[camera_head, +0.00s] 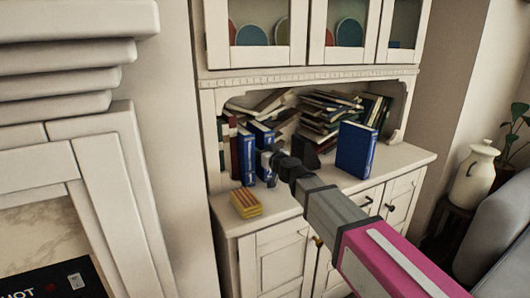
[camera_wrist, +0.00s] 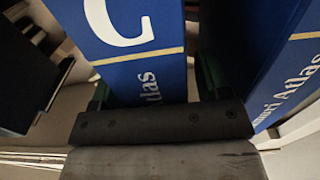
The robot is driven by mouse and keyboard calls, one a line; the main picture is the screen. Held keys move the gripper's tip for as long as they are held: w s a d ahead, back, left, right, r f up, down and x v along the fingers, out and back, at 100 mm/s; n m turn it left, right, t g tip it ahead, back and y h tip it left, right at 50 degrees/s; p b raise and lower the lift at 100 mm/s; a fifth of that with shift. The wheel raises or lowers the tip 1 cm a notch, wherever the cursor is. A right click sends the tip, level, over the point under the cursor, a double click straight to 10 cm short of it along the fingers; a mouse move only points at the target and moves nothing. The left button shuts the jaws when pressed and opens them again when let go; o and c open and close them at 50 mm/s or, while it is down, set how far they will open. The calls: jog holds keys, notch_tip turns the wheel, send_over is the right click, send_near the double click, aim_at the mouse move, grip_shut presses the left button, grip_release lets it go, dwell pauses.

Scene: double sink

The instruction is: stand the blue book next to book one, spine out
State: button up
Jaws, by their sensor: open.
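My gripper (camera_head: 270,160) is at the left part of the cabinet's counter, at a blue book (camera_head: 266,170). In the wrist view, my open gripper (camera_wrist: 152,88) has one finger on each side of a blue book (camera_wrist: 125,35) with a white letter and gold line on its spine. Contact with the fingers is not clear. Another blue book (camera_wrist: 285,85), lettered Atlas, is just right of the fingers; it looks like the upright blue book (camera_head: 246,158) in the head view.
Dark books (camera_head: 227,150) stand at the left end. Piled books (camera_head: 325,120) fill the back. A separate blue book (camera_head: 356,150) stands upright on the right. A yellow-and-red block (camera_head: 246,203) lies near the front edge. The right counter (camera_head: 405,157) is clear.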

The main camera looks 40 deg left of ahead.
jog(key=shift+r, duration=0.1)
jog(key=v, duration=1.2)
